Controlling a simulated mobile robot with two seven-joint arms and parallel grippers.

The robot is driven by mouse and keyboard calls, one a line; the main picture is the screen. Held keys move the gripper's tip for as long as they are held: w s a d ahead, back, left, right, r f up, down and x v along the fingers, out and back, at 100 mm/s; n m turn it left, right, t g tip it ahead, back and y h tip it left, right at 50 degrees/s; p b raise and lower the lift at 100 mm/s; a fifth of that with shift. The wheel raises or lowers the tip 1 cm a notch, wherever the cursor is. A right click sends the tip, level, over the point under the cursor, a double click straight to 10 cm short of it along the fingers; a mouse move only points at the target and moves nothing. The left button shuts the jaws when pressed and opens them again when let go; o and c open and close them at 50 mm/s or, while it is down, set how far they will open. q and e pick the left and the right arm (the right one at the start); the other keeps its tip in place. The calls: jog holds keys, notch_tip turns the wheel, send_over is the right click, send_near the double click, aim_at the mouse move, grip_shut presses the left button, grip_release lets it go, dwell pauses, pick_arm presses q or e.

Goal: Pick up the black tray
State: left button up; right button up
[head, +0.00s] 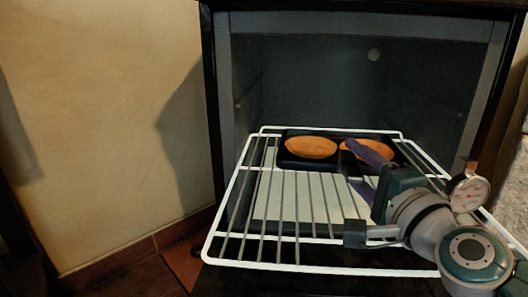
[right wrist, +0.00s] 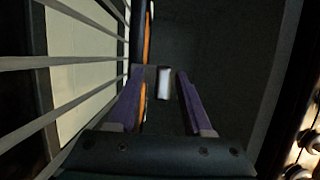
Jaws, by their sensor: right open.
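The black tray (head: 297,164) lies flat on the white wire rack at the oven's mouth, holding two orange-brown round pieces (head: 310,147). My right gripper (head: 353,166) reaches in from the right with its purple fingers open, at the tray's right front part, covering some of the tray and the right piece. In the right wrist view my gripper (right wrist: 159,74) is open, and the tray (right wrist: 138,35) shows edge-on as a dark strip with orange beside it, near the left finger. I cannot tell whether a finger touches the tray. My left gripper is out of view.
The wire rack (head: 246,200) is pulled out of the dark oven cavity (head: 320,80), with a pale panel (head: 268,205) under its bars. Oven side walls stand close on both sides. A round dial gauge (head: 468,192) is near my right arm. Space above the tray is clear.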

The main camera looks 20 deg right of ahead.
jog(key=shift+c, duration=0.2)
jog(key=shift+s, duration=0.1)
jog(key=shift+c, duration=0.8)
grip_shut()
jog(key=shift+r, duration=0.1)
